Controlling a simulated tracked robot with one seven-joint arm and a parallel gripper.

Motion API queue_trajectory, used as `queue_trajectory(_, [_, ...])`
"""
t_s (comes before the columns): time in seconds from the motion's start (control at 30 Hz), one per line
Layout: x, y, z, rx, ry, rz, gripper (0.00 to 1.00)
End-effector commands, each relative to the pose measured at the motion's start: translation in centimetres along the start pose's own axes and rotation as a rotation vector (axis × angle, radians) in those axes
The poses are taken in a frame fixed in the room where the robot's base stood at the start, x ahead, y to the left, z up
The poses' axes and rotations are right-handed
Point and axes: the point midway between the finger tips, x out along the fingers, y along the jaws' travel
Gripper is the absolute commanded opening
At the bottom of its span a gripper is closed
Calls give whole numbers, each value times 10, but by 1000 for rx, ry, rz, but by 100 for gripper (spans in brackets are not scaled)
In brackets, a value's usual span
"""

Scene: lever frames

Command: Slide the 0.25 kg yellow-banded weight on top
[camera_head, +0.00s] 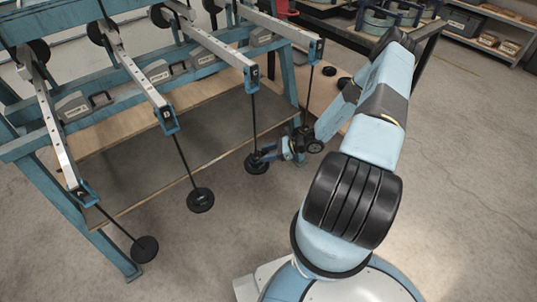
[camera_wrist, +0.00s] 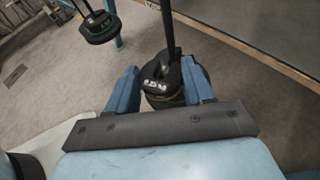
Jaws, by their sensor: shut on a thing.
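My gripper (camera_wrist: 160,70) has its two blue fingers on either side of a black slotted weight (camera_wrist: 158,88) and is shut on it. The weight has a pale printed label and a thin yellowish line; the label is too small to read. It is right at a thin black hanger rod (camera_wrist: 168,30), over a dark disc stack; I cannot tell whether the rod sits fully in its slot. In the head view my gripper (camera_head: 270,153) is beside the bottom of the third hanger, at its black disc (camera_head: 256,164).
Other hangers with black discs hang to the left, one (camera_head: 200,200) in the middle and one (camera_head: 144,249) at the front left. A further rod (camera_head: 308,95) hangs just right of my gripper. A wooden-edged bench (camera_head: 170,160) lies behind. Floor at the right is clear.

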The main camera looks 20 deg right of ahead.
Motion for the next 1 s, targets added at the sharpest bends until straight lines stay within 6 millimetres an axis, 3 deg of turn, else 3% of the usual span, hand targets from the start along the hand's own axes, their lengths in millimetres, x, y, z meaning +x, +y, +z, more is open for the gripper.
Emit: queue_trajectory(1.0, [13,-6,6,-2,-1,2,17])
